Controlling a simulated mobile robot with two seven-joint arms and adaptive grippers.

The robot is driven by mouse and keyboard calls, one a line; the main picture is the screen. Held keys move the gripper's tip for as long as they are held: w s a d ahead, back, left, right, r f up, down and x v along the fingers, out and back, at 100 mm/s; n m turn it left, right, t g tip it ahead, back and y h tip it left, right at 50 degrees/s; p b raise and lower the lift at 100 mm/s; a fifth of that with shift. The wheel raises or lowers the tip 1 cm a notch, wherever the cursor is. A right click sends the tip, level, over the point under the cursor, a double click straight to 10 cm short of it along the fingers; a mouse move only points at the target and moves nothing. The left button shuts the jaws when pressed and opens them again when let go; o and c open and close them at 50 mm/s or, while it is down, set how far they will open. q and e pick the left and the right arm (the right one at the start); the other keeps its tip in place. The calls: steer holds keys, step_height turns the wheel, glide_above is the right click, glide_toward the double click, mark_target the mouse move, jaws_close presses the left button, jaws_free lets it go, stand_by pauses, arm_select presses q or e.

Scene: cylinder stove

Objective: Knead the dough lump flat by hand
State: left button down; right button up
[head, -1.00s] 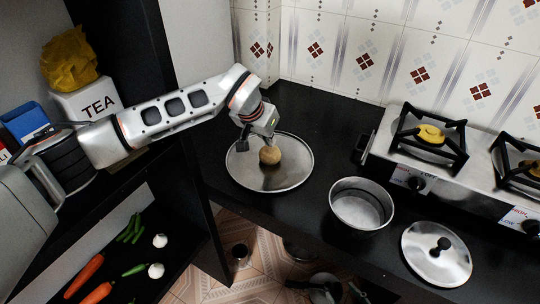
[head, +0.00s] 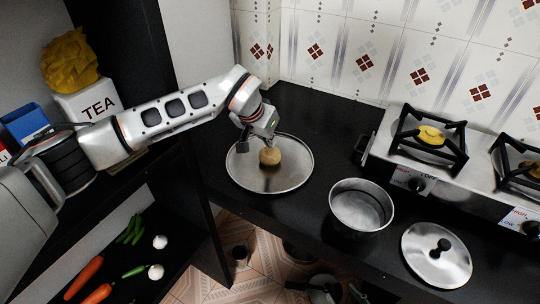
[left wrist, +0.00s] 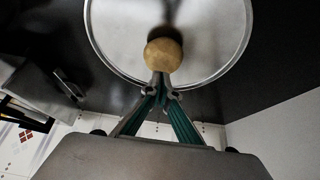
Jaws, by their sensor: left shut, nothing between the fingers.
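The dough lump (head: 270,156) is a round tan ball resting on a round metal tray (head: 298,177) on the black counter. It looks rounded, not flat. In the left wrist view the dough (left wrist: 163,55) sits right at the fingertips, on the tray (left wrist: 110,40). My left gripper (head: 271,136) is shut, with its fingertips at the back upper side of the dough. In the left wrist view the fingers (left wrist: 160,80) meet at the dough's near edge with nothing between them. Whether they press on it is hard to tell. My right gripper is not in view.
A metal pot (head: 361,204) and a lid (head: 437,252) stand right of the tray. A gas stove (head: 430,150) is at the back right. A shelf with a TEA box (head: 92,107) and vegetables (head: 90,270) is at left. A tiled wall stands behind.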

mark_target(271, 154)
arm_select(q)
steer(key=shift+f, duration=0.2)
steer(key=shift+f, duration=0.35)
steer(key=shift+f+b, duration=0.25)
steer(key=shift+b, duration=0.05)
steer(key=shift+r, duration=0.1)
stand_by(0.5)
steer(key=shift+f+p, duration=0.3)
steer(key=shift+f, duration=0.25)
stand_by(1.0)
steer(key=shift+f, duration=0.65)
stand_by(1.6)
steer(key=shift+r+p, duration=0.85)
steer(key=shift+r, duration=0.8)
